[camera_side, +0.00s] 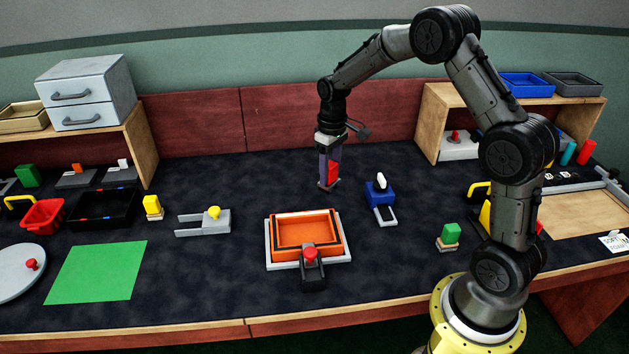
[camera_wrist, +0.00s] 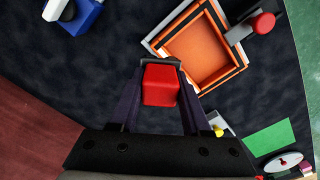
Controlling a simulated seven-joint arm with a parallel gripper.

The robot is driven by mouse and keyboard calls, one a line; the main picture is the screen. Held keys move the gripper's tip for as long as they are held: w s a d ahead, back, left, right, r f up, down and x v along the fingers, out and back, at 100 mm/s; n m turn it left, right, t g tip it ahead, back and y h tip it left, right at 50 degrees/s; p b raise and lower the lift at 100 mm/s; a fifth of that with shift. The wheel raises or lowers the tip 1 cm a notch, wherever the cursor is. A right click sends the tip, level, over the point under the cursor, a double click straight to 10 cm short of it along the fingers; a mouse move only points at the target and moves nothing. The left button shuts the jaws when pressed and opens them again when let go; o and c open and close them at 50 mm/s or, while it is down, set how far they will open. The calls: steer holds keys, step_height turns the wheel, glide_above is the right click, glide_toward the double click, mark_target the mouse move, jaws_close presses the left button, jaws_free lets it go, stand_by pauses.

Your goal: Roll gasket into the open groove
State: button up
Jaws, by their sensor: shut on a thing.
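My gripper (camera_side: 329,178) is upright above the dark table, behind and right of the orange tray. In the wrist view, its two fingers (camera_wrist: 160,100) are shut on a red block-shaped handle (camera_wrist: 160,86). A grey piece shows at the handle's far end; its shape is partly hidden. The red handle (camera_side: 333,171) also shows between the fingers in the side view. The orange tray (camera_side: 304,234) has a black band around its rim and sits in a pale frame (camera_side: 340,258). I cannot tell groove from gasket in that band. The held handle is apart from the tray.
A black clamp-like block with a red knob (camera_side: 311,254) stands at the tray's front edge. A blue block with a white knob (camera_side: 380,192) is to the right. A grey holder with a yellow knob (camera_side: 214,214) and a green mat (camera_side: 96,272) are left. The table between is clear.

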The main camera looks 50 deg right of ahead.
steer(key=shift+d+f, duration=0.1)
steer(key=shift+f, duration=3.15)
steer(key=shift+w+a+f, duration=0.2)
steer(key=shift+w+f, duration=0.05)
steer(key=shift+f, duration=0.4)
steer(key=shift+w+a+f, duration=0.15)
steer(key=shift+w+a, duration=4.65)
steer(key=shift+s+d, duration=5.1)
steer(key=shift+s, duration=0.05)
steer(key=shift+w+r, duration=0.1)
steer(key=shift+r, duration=4)
